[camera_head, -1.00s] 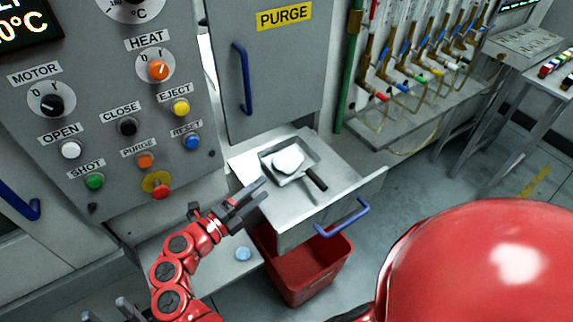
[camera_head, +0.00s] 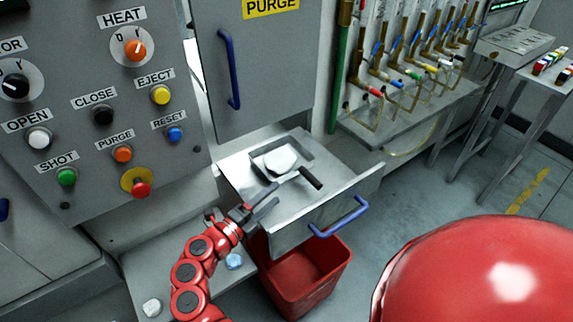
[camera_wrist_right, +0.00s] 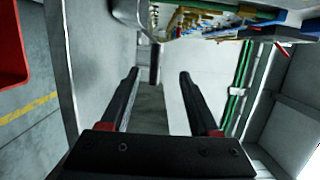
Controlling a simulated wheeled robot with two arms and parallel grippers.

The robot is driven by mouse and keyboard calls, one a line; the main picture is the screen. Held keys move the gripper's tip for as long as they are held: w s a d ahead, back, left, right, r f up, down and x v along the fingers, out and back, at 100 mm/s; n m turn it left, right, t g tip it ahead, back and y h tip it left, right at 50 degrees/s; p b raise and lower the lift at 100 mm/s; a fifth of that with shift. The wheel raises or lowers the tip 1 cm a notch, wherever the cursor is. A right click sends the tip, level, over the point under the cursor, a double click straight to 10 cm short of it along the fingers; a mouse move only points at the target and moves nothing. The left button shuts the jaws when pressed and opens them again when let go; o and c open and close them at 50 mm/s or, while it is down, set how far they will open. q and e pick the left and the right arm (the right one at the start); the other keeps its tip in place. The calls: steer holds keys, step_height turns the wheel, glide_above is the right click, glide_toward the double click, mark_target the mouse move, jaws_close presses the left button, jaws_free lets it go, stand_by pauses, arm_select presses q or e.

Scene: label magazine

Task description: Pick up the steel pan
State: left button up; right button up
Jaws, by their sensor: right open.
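The steel pan (camera_head: 264,175) lies in the open steel drawer (camera_head: 292,232), with a white lump (camera_head: 281,161) in it. Its dark handle (camera_head: 311,178) points toward the drawer's front right. My right gripper (camera_head: 274,194) is open and empty over the drawer's left front, left of the handle and apart from it. In the right wrist view, the dark handle (camera_wrist_right: 155,64) shows beyond and between the open fingertips (camera_wrist_right: 160,74). The pan's bowl is hard to make out there. My left gripper is not in view.
A blue drawer pull (camera_head: 340,217) sticks out in front. A red bin (camera_head: 305,278) stands below the drawer. A button panel (camera_head: 100,110) is at left, and a blue-handled door (camera_head: 265,70) is behind. A pale blue lump (camera_head: 234,261) lies on the lower ledge.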

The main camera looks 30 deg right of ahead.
glide_toward(301, 173)
steer(key=x, duration=0.3)
steer(key=shift+d+r+p, duration=0.2)
steer(key=shift+r+p, duration=0.15)
steer(key=shift+p, duration=0.05)
steer(key=shift+f+p+x, duration=0.2)
steer(key=shift+p+x, duration=0.15)
steer(key=shift+x, duration=1)
steer(key=shift+f+p+x, duration=0.25)
steer(key=shift+p+x, duration=0.05)
steer(key=shift+x, duration=1.05)
steer(key=shift+w, duration=0.15)
jaws_close()
steer(key=shift+a, duration=0.1)
